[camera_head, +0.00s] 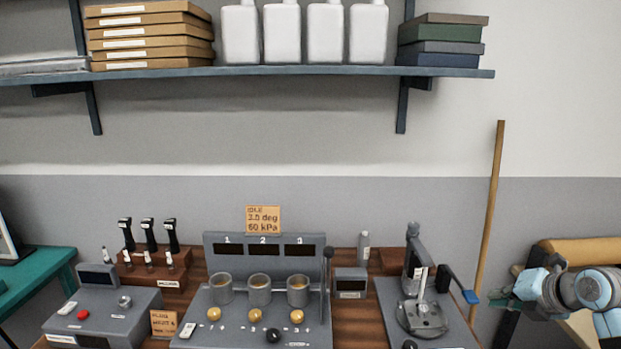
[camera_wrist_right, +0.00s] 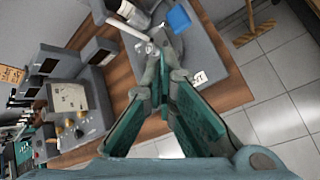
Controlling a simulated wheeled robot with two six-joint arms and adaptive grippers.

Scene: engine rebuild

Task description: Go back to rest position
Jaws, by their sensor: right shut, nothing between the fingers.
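My right gripper (camera_head: 503,299) shows at the right edge of the head view, with its light-blue and grey wrist behind it. It is clear of the bench, to the right of the grey press-like fixture (camera_head: 450,325). In the right wrist view my right gripper (camera_wrist_right: 166,78) has its teal fingers drawn together at the tips, with nothing held. Behind the fingertips the wrist view shows the fixture's blue handle end (camera_wrist_right: 179,18). My left gripper is in neither view.
A wooden bench (camera_head: 348,325) carries a console with three cups (camera_head: 259,290), a grey box with a red button (camera_head: 83,314) and a rack of black-handled tools (camera_head: 155,264). A wooden pole (camera_head: 488,215) leans on the wall. Tiled floor (camera_wrist_right: 285,75) is open beside the bench.

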